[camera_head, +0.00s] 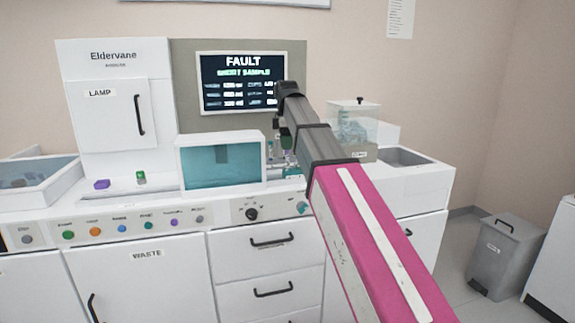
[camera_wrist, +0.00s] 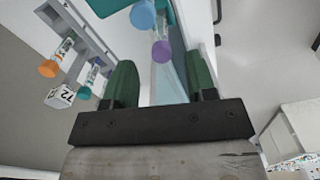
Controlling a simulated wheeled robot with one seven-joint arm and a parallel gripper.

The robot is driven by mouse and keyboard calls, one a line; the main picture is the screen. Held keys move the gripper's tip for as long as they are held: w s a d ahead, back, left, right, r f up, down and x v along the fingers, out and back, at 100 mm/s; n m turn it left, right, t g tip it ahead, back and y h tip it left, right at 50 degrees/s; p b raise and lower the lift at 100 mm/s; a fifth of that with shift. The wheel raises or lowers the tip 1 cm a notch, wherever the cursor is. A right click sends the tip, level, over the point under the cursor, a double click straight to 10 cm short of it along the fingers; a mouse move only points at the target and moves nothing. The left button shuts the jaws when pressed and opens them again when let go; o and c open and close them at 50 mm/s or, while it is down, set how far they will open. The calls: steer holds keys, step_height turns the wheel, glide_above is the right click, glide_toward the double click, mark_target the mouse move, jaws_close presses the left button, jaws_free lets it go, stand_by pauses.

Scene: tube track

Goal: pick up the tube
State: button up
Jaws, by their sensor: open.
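My gripper (camera_wrist: 160,72) is open, with its two green fingers apart and nothing clearly held between them. A purple round cap (camera_wrist: 162,50) shows in the gap between the fingertips; I cannot tell how far off it is. A blue round cap (camera_wrist: 143,14) lies just beyond it. To the left in the wrist view, a clear tube with an orange cap (camera_wrist: 48,68) and one with a teal cap (camera_wrist: 84,92) sit at a grey rack (camera_wrist: 80,28). In the head view my arm partly hides the small tubes (camera_head: 270,151) by the machine.
A white numbered cube (camera_wrist: 59,97) is beside the teal-capped tube. A teal-windowed box (camera_head: 221,163) stands left of my arm, and a clear lidded container (camera_head: 354,125) stands right. The screen (camera_head: 240,82) reads FAULT. A purple block (camera_head: 101,184) lies on the left counter.

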mark_target(287, 156)
steer(key=shift+s+d+f, duration=0.15)
steer(key=shift+f, duration=2.6)
steer(key=c, duration=0.8)
